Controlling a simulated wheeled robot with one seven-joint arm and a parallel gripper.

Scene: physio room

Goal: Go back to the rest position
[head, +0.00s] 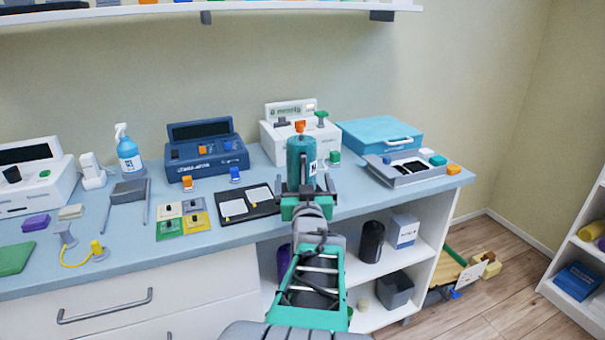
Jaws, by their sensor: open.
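My gripper (308,190) is open over the front of the counter, at the end of my arm, which reaches up from the bottom of the picture. Its fingers point away from me. A teal bottle (300,157) with an orange top and a white label stands upright just beyond and between the fingers. I cannot tell whether the fingers touch it; its lower part is hidden by the gripper.
The counter (135,240) holds a black tray (237,217), a navy device (205,172), a white device (267,142), a spray bottle (129,157), a teal case (378,135) and a grey tray (405,178). An open shelf (415,220) lies below right.

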